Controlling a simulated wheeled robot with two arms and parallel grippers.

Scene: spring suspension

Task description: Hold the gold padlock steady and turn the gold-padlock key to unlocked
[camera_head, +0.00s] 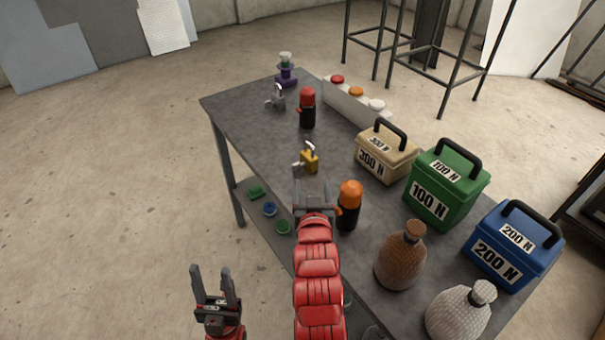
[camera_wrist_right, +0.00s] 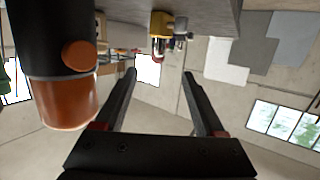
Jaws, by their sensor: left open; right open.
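The gold padlock (camera_head: 311,160) stands on the grey table near the middle of the head view. A small silver part (camera_head: 298,167) shows at its left side; I cannot tell if it is the key. In the right wrist view the gold padlock (camera_wrist_right: 157,27) appears beyond the fingertips, with silvery parts beside it. My right gripper (camera_head: 312,190) is open and empty, just in front of the padlock and apart from it; its spread fingers also show in the right wrist view (camera_wrist_right: 159,76). My left gripper (camera_head: 216,274) is open and empty, off the table's left edge.
An orange-capped black bottle (camera_head: 349,204) stands close beside my right gripper. A red-capped bottle (camera_head: 307,108) and a silver padlock (camera_head: 276,98) stand farther back. Tan (camera_head: 386,155), green (camera_head: 445,188) and blue (camera_head: 512,247) weight boxes line the right side.

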